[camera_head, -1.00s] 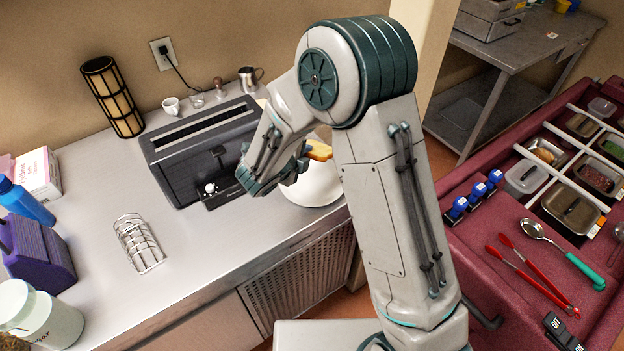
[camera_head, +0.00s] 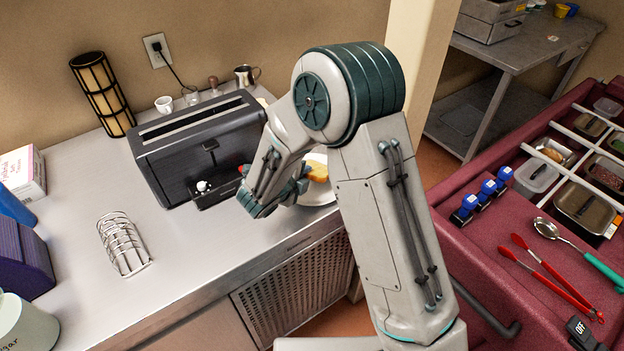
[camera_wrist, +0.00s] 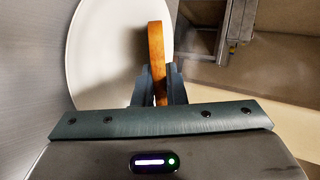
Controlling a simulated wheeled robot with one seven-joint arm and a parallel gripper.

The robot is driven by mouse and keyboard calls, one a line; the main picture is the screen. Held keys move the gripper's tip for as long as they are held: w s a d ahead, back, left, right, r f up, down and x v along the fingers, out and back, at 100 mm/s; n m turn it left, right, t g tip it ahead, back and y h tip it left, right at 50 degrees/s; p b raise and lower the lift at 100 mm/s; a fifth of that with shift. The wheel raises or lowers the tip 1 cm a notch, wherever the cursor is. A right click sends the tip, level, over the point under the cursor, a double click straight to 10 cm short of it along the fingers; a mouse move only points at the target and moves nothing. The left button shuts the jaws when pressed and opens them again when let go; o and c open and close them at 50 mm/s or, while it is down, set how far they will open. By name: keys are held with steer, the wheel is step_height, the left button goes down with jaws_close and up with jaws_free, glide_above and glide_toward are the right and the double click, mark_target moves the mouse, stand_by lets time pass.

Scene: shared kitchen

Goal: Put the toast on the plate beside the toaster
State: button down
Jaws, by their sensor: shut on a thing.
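The toast (camera_head: 318,172) is a golden-brown slice. It is held in my gripper (camera_head: 296,190) at the right side of the toaster (camera_head: 200,145). In the wrist view the toast (camera_wrist: 157,60) stands edge-on between the two fingers of my gripper (camera_wrist: 158,88), which are shut on it. The white plate (camera_head: 316,196) lies on the counter to the right of the toaster, partly hidden by my arm. In the wrist view the plate (camera_wrist: 100,60) is behind and left of the toast. I cannot tell whether the toast touches the plate.
A wire toast rack (camera_head: 123,245) stands on the counter left of the toaster. A metal pitcher (camera_head: 246,76) and a white cup (camera_head: 164,104) stand behind the toaster. The counter's front edge (camera_head: 215,285) runs close to the plate.

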steer(key=c, duration=1.6)
jaws_free()
steer(key=shift+c, duration=0.2)
steer(key=p+v, duration=0.3)
steer(key=v, duration=0.3)
steer(key=shift+s+a+r, duration=0.15)
steer(key=shift+s+r, duration=0.05)
steer(key=shift+r, duration=0.1)
steer(key=shift+s+a+r+p, duration=0.1)
steer(key=shift+s+a+p, duration=0.1)
steer(key=shift+s, duration=0.1)
steer(key=shift+s+a+r+p, duration=0.1)
steer(key=shift+s+p, duration=0.1)
steer(key=shift+s, duration=0.1)
step_height(320, 180, up, 7)
steer(key=s+a+p, duration=0.1)
steer(key=s+p, duration=0.1)
steer(key=p, duration=0.2)
steer(key=shift+s+r, duration=0.15)
steer(key=shift+r, duration=0.05)
